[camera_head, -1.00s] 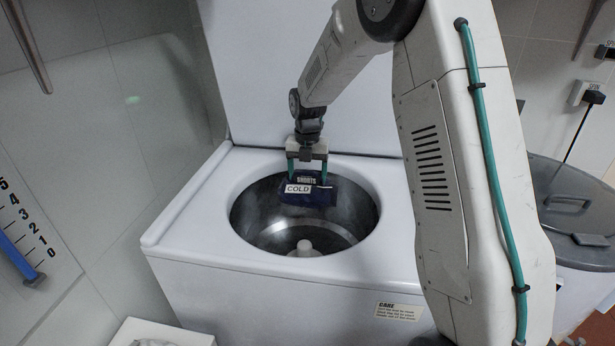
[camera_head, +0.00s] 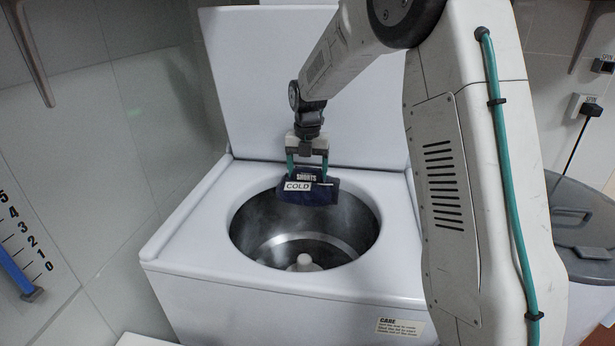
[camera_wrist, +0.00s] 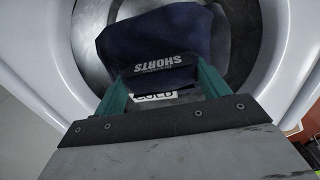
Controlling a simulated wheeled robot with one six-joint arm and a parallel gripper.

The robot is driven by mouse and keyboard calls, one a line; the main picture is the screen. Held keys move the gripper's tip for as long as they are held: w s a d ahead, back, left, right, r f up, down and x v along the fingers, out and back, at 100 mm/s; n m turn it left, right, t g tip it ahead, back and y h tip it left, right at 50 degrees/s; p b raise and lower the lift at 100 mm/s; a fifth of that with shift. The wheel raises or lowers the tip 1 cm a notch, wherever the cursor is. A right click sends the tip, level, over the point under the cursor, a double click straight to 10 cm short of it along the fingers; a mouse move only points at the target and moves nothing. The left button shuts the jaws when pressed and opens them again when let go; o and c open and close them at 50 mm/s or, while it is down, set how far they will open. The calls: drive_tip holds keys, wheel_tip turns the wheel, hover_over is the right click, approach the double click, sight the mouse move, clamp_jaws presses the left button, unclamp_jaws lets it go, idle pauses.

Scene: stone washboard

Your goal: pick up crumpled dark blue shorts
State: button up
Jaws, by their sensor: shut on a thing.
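The dark blue shorts (camera_head: 308,192) hang in my gripper (camera_head: 307,174), which is shut on them. They carry a black label reading SHORTS and a white label reading COLD. They are at the height of the washer's round opening, over its far part. In the wrist view the shorts (camera_wrist: 165,38) lie between and beyond the green fingers of my gripper (camera_wrist: 163,80), with the steel drum behind them. The fingertips are partly hidden by the cloth and label.
The white top-loading washer (camera_head: 190,232) has its lid (camera_head: 250,80) raised behind the opening. The steel drum (camera_head: 350,225) has a pale centre post (camera_head: 304,263). A grey lidded bin (camera_head: 590,225) stands at the right. A tiled wall with a blue-marked scale (camera_head: 22,240) is at the left.

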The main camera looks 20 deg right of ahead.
drive_tip(key=shift+r, duration=0.6)
drive_tip(key=shift+r, duration=0.3)
